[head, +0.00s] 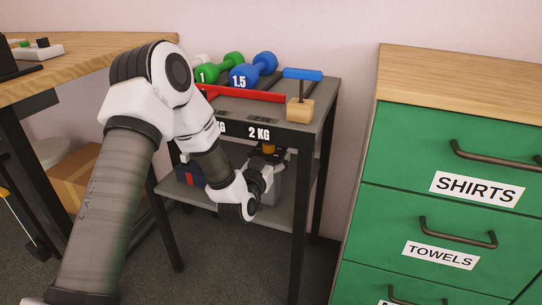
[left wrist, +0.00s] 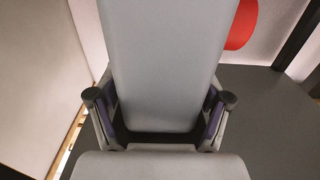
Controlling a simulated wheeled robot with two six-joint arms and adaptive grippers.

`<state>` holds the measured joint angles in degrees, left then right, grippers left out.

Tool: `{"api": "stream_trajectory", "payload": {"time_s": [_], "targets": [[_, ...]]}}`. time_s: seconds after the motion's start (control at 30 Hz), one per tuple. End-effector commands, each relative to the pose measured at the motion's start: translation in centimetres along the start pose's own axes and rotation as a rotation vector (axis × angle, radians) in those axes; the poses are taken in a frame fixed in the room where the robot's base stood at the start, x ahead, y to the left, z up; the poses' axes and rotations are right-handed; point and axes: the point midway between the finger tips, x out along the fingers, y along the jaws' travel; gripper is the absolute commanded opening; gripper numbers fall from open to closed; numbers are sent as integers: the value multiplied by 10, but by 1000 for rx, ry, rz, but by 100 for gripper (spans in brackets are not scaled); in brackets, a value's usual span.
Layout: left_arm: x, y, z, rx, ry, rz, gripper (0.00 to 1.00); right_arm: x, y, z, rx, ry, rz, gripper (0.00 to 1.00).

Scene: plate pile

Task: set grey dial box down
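The grey dial box (head: 275,187) is at the lower shelf (head: 286,213) of the small dark stand, mostly hidden behind my left gripper (head: 262,178). In the left wrist view, a broad light grey face of the box (left wrist: 165,60) stands between the two fingers of my left gripper (left wrist: 160,108). The finger pads lie against its two sides, so the gripper looks shut on it. The dial cannot be made out. I cannot tell whether the box's underside touches the shelf. My right gripper is not in view.
The stand's top holds a green dumbbell (head: 222,66), a blue dumbbell (head: 254,71), a red bar (head: 245,94) and a blue-handled wooden block (head: 300,108). A red and blue object (head: 188,174) is left on the lower shelf. A green drawer cabinet (head: 395,200) stands at right.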

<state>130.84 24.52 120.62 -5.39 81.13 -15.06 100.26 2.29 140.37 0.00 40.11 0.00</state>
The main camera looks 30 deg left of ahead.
Motion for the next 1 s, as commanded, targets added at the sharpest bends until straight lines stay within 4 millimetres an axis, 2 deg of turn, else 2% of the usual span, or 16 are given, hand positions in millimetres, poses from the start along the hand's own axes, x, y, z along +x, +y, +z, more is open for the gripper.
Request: {"api": "stream_trajectory", "payload": {"time_s": [0.37, 0.47, 0.7, 0.8, 0.93, 1.0], "targets": [[-3, 0, -5, -1, 0, 0, 83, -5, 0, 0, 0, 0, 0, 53], [-20, 0, -6, -2, -3, -1, 83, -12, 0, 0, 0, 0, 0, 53], [-82, 0, -6, -2, -5, -1, 83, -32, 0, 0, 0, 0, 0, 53], [-103, 0, -5, 0, -4, 0, 83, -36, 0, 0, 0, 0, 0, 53], [-118, 1, -2, 0, -8, 3, 83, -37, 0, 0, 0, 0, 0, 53], [-123, 7, 13, 5, -60, 24, 83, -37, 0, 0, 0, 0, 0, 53]]}}
